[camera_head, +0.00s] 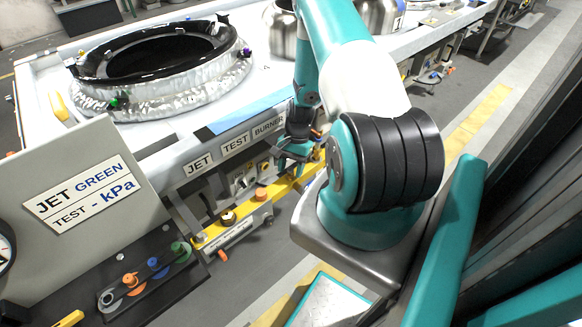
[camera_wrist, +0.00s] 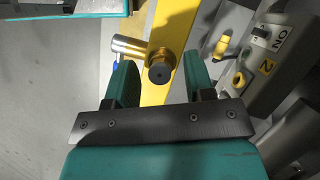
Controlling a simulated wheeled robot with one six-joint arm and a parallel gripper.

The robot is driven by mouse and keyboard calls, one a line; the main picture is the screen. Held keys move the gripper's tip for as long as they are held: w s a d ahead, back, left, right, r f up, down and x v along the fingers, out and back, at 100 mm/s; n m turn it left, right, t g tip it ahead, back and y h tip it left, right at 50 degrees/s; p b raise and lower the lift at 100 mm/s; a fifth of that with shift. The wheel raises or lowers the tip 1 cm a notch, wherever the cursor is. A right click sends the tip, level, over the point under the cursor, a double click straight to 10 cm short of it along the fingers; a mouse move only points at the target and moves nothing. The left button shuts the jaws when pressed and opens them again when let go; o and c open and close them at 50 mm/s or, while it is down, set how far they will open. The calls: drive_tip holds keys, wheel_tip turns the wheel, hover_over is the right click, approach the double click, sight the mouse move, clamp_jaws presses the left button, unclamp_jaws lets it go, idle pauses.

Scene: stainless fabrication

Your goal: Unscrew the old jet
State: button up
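In the wrist view, a short round fitting with a dark end face (camera_wrist: 161,73), probably the old jet, sits on a yellow bar (camera_wrist: 175,25). A shiny metal cylinder (camera_wrist: 130,47) lies sideways beside it. My gripper (camera_wrist: 160,66) is open, with one teal finger on each side of the dark fitting and visible gaps to both. I cannot tell how far the fingertips are from it in depth. In the head view, my gripper (camera_head: 291,158) is at the bench front below the JET TEST BURNER labels, near the yellow bar (camera_head: 290,188); the fitting is not clear there.
A black rack (camera_head: 150,272) with orange, blue and green knob-like parts is at lower left, below a JET GREEN TEST - kPa sign (camera_head: 85,190). A grey panel (camera_wrist: 245,75) with switches stands close to the right finger. A large metal ring (camera_head: 160,95) sits on the bench.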

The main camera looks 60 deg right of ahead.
drive_tip(key=shift+r, duration=0.1)
drive_tip(key=v, duration=1.7)
drive_tip(key=shift+r, duration=0.1)
drive_tip(key=w+a+r+n+h+p, duration=0.1)
drive_tip(key=w+a+r+n+p, duration=0.3)
drive_tip(key=a+r+n, duration=1.1)
drive_tip(key=s+a+r+n, duration=0.2)
drive_tip(key=s+a+r, duration=0.2)
drive_tip(key=a, duration=0.5)
drive_tip(key=s+a+r+n+p, duration=0.1)
drive_tip(key=s+a+r+n, duration=0.2)
drive_tip(key=a, duration=0.6)
drive_tip(key=s+a+r+n+t, duration=0.1)
drive_tip(key=s+a+r+n, duration=0.2)
drive_tip(key=s+a+r, duration=0.4)
drive_tip(key=shift+s+a+r+y, duration=0.25)
drive_tip(key=shift+s+a+y, duration=0.15)
drive_tip(key=shift+s+a, duration=0.5)
